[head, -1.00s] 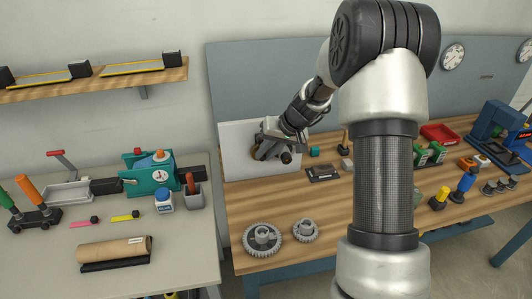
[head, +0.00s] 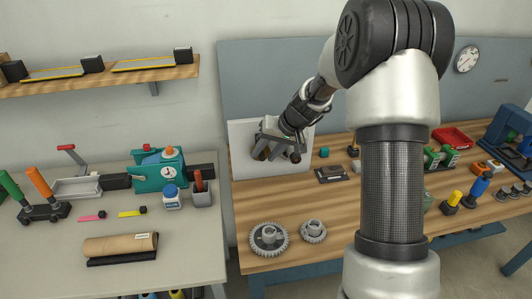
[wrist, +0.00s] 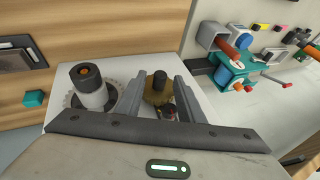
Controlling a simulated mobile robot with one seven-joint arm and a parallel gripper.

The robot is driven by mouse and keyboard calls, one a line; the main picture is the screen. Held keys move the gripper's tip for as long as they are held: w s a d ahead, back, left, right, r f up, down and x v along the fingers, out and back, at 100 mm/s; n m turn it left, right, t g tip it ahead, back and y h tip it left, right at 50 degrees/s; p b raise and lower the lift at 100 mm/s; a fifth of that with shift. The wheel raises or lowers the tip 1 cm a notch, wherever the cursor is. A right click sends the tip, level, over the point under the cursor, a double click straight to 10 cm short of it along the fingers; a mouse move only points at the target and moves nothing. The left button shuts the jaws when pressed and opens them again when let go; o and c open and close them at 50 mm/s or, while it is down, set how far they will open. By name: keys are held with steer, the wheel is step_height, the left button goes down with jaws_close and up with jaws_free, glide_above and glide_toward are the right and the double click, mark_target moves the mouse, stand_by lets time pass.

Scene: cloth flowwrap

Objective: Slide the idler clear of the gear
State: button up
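A white panel (head: 241,160) stands upright at the back of the wooden bench; the wrist view shows it as a pale plate (wrist: 62,70). On it, in the wrist view, is a grey toothed gear (wrist: 70,99) with a pale hub and a dark, orange-centred cap. To its right is a smaller brass-coloured toothed wheel (wrist: 151,94) with a black knob (wrist: 159,77), seemingly the idler. My gripper (wrist: 158,80) has its fingers apart, one on each side of the brass wheel. I cannot tell whether they touch it. In the head view my gripper (head: 272,155) covers both wheels.
Two loose grey gears (head: 269,239) (head: 313,231) lie at the bench front. A dark tray-like block (head: 331,175) and a teal cube (head: 323,153) sit right of the panel. A teal machine (head: 160,170) stands on the left table. The bench between panel and loose gears is clear.

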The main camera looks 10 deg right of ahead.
steer(key=v, duration=1.7)
steer(key=shift+r, duration=0.2)
steer(key=shift+s+d, duration=0.1)
steer(key=shift+d, duration=0.05)
steer(key=s+a+r+n+h+p, duration=0.1)
steer(key=s+a+r+p, duration=0.15)
steer(key=s+r, duration=0.35)
steer(key=s+a+r+h+p, duration=0.1)
steer(key=s+a+r+p, duration=0.15)
steer(key=s, duration=0.55)
steer(key=s+r+t+h+p, duration=0.1)
steer(key=s+r+h+p, duration=0.1)
steer(key=s, duration=1.2)
steer(key=shift+r+p, duration=0.25)
steer(key=shift+p, duration=0.05)
